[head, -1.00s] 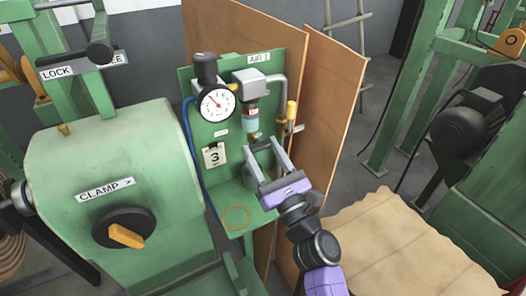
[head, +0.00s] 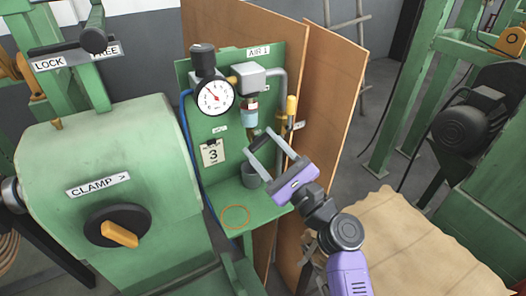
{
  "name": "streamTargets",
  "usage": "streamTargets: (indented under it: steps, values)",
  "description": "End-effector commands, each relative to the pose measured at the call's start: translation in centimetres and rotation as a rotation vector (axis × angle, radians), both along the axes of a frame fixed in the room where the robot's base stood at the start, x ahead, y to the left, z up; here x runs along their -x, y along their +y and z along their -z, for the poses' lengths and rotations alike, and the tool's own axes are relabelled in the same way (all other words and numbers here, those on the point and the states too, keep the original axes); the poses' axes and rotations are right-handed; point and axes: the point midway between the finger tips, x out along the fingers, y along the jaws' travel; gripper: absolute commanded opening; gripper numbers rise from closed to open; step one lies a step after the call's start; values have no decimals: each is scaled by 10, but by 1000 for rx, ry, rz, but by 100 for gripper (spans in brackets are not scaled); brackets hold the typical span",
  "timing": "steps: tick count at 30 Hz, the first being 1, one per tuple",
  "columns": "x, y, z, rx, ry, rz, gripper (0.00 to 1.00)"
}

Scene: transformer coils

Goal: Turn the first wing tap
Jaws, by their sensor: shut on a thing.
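My gripper (head: 262,140) has a purple body and two grey fingers with dark tips. Its tips meet just under the filter bowl (head: 250,117) on the green air panel. It is shut on the wing tap, a small part below the bowl that the fingertips largely hide. The gripper is tilted, with its body to the lower right of the tips. I cannot make out the tap's angle.
A pressure gauge (head: 213,96), a card marked 3 (head: 212,153) and a yellow-handled lever (head: 291,105) flank the bowl. A grey cup (head: 250,178) stands on the green shelf (head: 235,200) below. Wooden boards (head: 328,95) stand close on the right.

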Motion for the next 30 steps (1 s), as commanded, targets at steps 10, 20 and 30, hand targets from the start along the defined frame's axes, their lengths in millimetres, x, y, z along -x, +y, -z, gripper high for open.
streamTargets:
  steps: [10, 20, 30]
  values:
    - [-1, -2, 0, 273, -185, 0, 12]
    - [-1, -2, -2, 532, -358, -1, 12]
    - [-1, -2, -3, 745, -502, -4, 12]
